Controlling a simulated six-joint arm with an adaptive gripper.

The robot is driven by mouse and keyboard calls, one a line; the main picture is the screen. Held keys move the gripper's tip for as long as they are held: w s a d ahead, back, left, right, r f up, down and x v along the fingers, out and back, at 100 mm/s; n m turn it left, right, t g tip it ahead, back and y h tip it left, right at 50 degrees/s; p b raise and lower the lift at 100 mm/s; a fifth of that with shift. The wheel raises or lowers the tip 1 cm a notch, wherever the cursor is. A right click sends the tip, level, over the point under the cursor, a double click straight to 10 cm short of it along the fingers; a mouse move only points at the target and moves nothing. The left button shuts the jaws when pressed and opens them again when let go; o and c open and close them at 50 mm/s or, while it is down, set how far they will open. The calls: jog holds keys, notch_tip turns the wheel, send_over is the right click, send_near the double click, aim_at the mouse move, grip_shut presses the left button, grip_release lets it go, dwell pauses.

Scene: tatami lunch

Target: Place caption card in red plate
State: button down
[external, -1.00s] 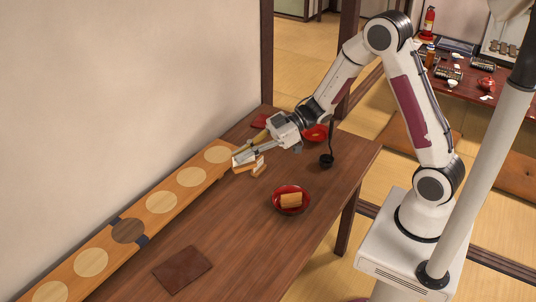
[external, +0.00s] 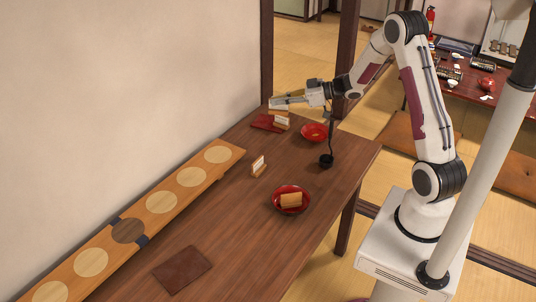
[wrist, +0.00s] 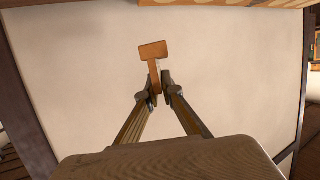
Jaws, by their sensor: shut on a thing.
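My gripper (external: 275,101) is raised over the far left end of the table, beside the wall. In the wrist view my gripper (wrist: 160,88) is shut on a small orange-brown wooden piece (wrist: 154,50) with a wide end and a narrow stem. I cannot tell whether this is a caption card's base. A white caption card in a wooden holder (external: 258,167) stands on the table. Another card in a wooden holder (external: 282,123) stands near the far red cloth. The near red plate (external: 277,206) holds tan blocks. A second red plate (external: 314,131) lies farther back.
A long wooden board with round pale discs (external: 160,202) runs along the wall. A dark stand with a thin upright (external: 327,160) is beside the plates. A dark red cloth (external: 268,122) lies at the back and a brown mat (external: 182,270) in front.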

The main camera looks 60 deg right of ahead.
jog(key=s+d+m+t+h, duration=0.1)
jog(key=s+d+m+h, duration=0.15)
jog(key=d, duration=0.85)
jog(key=s+d+m+h, duration=0.2)
jog(key=s+d+h, duration=0.1)
jog(key=d, duration=0.8)
send_over(316, 134)
notch_tip(316, 134, down, 9)
jog(key=shift+a+f, duration=0.1)
jog(key=shift+f, duration=0.7)
jog(key=shift+f, duration=0.1)
jog(key=shift+f, duration=3.05)
jog(key=shift+f, duration=1.85)
jog(key=shift+f, duration=0.1)
